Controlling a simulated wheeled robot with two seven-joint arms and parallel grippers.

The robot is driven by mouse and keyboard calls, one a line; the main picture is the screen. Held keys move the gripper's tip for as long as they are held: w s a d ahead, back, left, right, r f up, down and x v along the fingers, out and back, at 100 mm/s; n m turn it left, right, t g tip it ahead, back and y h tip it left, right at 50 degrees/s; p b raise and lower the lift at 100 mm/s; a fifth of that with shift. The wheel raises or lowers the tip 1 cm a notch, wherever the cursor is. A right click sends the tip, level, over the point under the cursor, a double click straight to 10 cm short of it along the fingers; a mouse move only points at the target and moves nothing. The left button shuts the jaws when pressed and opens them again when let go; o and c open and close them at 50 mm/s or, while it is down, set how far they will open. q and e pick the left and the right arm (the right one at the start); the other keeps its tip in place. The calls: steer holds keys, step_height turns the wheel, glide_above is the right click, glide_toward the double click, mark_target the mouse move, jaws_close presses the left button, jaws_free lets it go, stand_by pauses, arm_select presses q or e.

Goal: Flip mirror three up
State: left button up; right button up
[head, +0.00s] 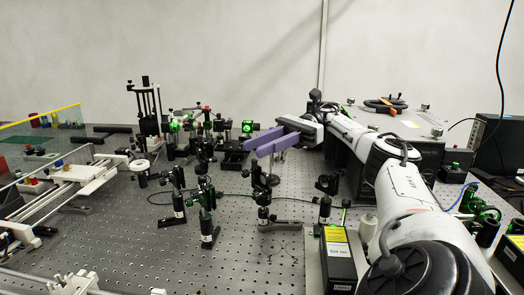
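Several dark optical mounts on posts stand on the perforated bench (150,235). One mount (262,183) stands just below my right gripper in the picture. Others stand left of it, including a post mount (207,205) with green light on it and a mount (177,190) beside that. I cannot read which one is mirror three, nor tell whether a mirror is flipped up or down. My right gripper (251,149) reaches in from the right, its two purple fingers apart and nothing seen between them. My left gripper is out of view.
A black box with a yellow label (338,258) stands at the front, near my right arm. White rail assemblies (75,173) line the left. A tall black stand (147,105) and more optics fill the back. The front middle of the bench is mostly clear.

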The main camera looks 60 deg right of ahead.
step_height(320, 180, up, 7)
steer(key=p, duration=0.4)
steer(key=shift+f+p, duration=0.2)
steer(key=shift+p, duration=0.2)
